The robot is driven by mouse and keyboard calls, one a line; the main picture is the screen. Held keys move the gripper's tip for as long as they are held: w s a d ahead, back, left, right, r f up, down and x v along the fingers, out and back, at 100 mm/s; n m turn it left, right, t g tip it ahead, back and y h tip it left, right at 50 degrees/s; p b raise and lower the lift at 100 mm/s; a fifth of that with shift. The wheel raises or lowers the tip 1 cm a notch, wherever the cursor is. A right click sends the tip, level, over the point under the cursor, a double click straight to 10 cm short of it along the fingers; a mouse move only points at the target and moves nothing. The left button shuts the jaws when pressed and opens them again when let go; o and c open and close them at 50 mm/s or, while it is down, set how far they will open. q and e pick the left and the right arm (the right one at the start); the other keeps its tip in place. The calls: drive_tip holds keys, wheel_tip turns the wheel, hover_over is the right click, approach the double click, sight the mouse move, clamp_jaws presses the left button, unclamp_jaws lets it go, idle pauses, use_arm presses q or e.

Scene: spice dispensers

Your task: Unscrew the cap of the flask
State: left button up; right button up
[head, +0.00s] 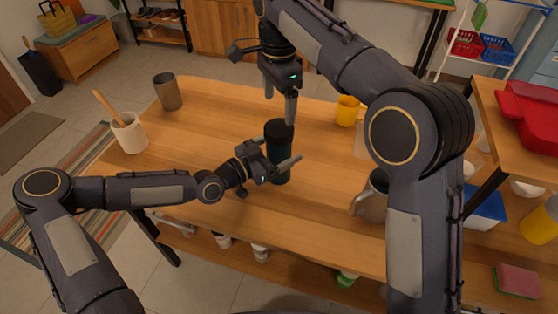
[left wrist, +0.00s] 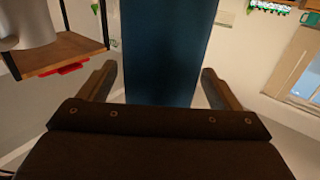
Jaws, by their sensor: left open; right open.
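The flask (head: 284,149) stands upright on the wooden table (head: 210,125), with a dark teal body and a black cap (head: 276,131) on top. My left gripper (head: 279,170) reaches in from the left at the height of the flask's body and hides part of it. In the left wrist view the blue flask (left wrist: 168,45) stands between the two open fingers, with gaps on both sides. My right gripper (head: 281,110) points down above the cap, open and empty. One of its fingertips overlaps the cap's edge in the picture; I cannot tell whether they touch.
A grey cup (head: 168,92) and a white crock (head: 129,133) with a wooden utensil stand at the left. A yellow mug (head: 347,111) stands to the right of the flask. A metal pitcher (head: 371,203) is partly hidden by my right arm. Free tabletop lies around the flask.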

sight(279, 127)
use_arm(q)
drive_tip(key=c, duration=1.9)
use_arm(e)
drive_tip(key=shift+c, duration=1)
use_arm(q)
clamp_jaws()
use_arm(e)
drive_tip(key=m, duration=0.3)
drive_tip(key=shift+f, duration=0.1)
drive_tip(key=m, duration=0.4)
drive_tip(key=shift+m, duration=0.4)
drive_tip(key=m, duration=0.5)
drive_tip(key=shift+m, duration=0.4)
drive_tip(key=shift+f, duration=3.9)
